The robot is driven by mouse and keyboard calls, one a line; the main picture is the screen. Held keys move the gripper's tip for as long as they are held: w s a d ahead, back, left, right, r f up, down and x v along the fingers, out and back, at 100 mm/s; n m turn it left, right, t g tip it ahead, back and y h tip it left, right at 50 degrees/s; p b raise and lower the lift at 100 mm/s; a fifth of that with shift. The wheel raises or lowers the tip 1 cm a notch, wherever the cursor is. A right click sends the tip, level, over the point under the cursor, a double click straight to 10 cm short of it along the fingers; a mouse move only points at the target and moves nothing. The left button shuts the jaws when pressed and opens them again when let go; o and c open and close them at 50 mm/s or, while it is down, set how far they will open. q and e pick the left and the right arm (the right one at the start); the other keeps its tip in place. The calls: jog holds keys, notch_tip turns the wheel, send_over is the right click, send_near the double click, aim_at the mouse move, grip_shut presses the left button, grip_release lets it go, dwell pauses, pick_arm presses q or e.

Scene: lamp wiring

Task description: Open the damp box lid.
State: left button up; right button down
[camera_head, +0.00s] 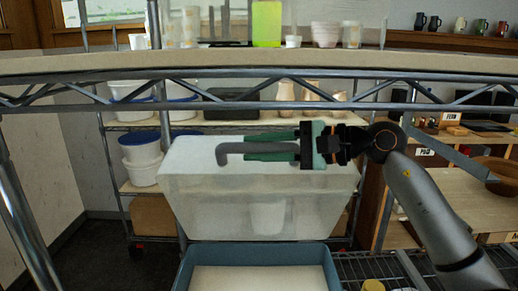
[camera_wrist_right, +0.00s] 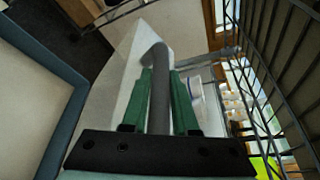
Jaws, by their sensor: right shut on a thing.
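The damp box (camera_head: 215,205) is a large translucent whitish box in the middle of the head view. Its pale lid (camera_head: 195,148) forms the top, and I see no clear gap under it. My right gripper (camera_head: 248,148), with green fingers, reaches in from the right over the lid. It is shut on a grey bent handle bar (camera_head: 228,159), whose hooked end sticks out past the fingertips. In the right wrist view the handle bar (camera_wrist_right: 160,90) runs between both fingers of the gripper (camera_wrist_right: 160,76). The handle's other end is hidden by the gripper. My left gripper is not in view.
A blue-rimmed tray (camera_head: 258,251) stands in front of the damp box. A metal shelf frame (camera_head: 330,74) crosses above the arm. White tubs with blue lids (camera_head: 141,148) stand at left. A wooden bench (camera_head: 440,195) with a bowl is at right.

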jog(key=shift+f, duration=0.2)
jog(key=c, duration=0.7)
grip_release()
jog(key=shift+r, duration=0.1)
jog(key=shift+s+d+b, duration=0.1)
jog(key=shift+d+b, duration=0.2)
jog(key=shift+d, duration=0.2)
jog(key=b+v, duration=0.3)
jog(key=v, duration=0.8)
jog(key=shift+s+d+r, duration=0.15)
jog(key=shift+s+d, duration=0.05)
